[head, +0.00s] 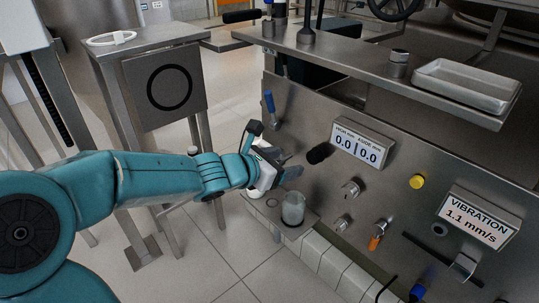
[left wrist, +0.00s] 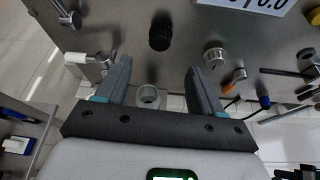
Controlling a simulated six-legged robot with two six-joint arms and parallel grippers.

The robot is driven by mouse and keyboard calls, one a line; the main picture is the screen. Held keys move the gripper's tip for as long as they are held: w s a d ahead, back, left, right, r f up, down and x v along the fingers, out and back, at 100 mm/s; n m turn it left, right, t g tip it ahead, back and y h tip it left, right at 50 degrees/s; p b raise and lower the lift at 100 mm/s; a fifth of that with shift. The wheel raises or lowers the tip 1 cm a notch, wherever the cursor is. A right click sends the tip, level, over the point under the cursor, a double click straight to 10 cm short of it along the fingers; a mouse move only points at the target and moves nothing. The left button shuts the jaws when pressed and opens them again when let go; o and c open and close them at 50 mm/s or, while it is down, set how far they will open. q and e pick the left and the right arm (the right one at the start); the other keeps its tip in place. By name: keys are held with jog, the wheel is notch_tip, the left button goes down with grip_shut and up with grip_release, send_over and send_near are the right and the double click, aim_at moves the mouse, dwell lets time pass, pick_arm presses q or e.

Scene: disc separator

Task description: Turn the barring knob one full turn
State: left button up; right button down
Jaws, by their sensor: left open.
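A black round knob (head: 318,154) sticks out of the steel panel just left of a small display reading 0.0 | 0.0. It also shows in the left wrist view (left wrist: 160,36), ahead of the fingers. A ribbed steel knob (head: 350,188) is below and right of it, also in the left wrist view (left wrist: 213,57). No label shows which is the barring knob. My left gripper (head: 285,166) is open and empty, left of the black knob and apart from it. In the left wrist view its fingers (left wrist: 158,75) point toward the panel. My right gripper is not in view.
A glass beaker (head: 293,208) stands on a low ledge below my left gripper. A blue-handled lever (head: 269,104) and an orange-handled valve (head: 377,236) project from the panel. A steel shelf with a tray (head: 467,86) overhangs above. A stand with a ring sign (head: 170,87) is left.

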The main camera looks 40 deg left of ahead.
pick_arm(q)
jog(key=p+v, duration=0.1)
jog(key=v, duration=0.4)
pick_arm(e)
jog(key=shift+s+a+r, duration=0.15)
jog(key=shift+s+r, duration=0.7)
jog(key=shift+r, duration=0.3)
